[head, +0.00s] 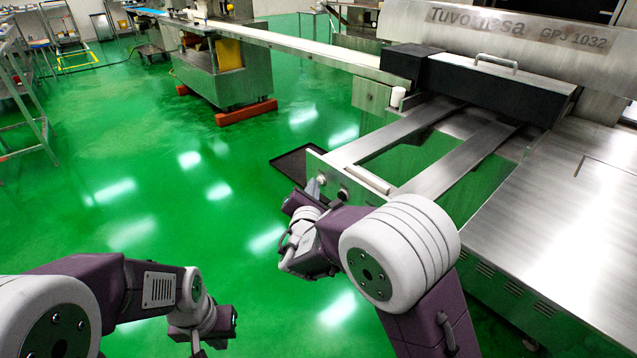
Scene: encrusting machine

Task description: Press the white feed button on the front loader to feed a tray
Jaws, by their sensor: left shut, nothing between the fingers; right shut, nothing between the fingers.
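The front loader (375,177) is a metal frame with two long rails that slopes down from the machine toward me. On its front end plate is a small round white button (321,180), with a dark round knob to its right. My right gripper (313,188) is shut and empty, its fingertips right at the white button. I cannot tell whether they touch it, and my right arm hides part of the plate. My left gripper (199,350) is shut and empty, low at the bottom of the view, away from the loader. A dark tray (290,164) shows beside the loader's front end.
The large steel machine (560,190) labelled Tuvomesa GPJ 1032 fills the right side. A conveyor (310,48) runs from it to another steel unit (222,75) at the back. Metal racks (22,95) stand at the far left. The green floor at left and middle is clear.

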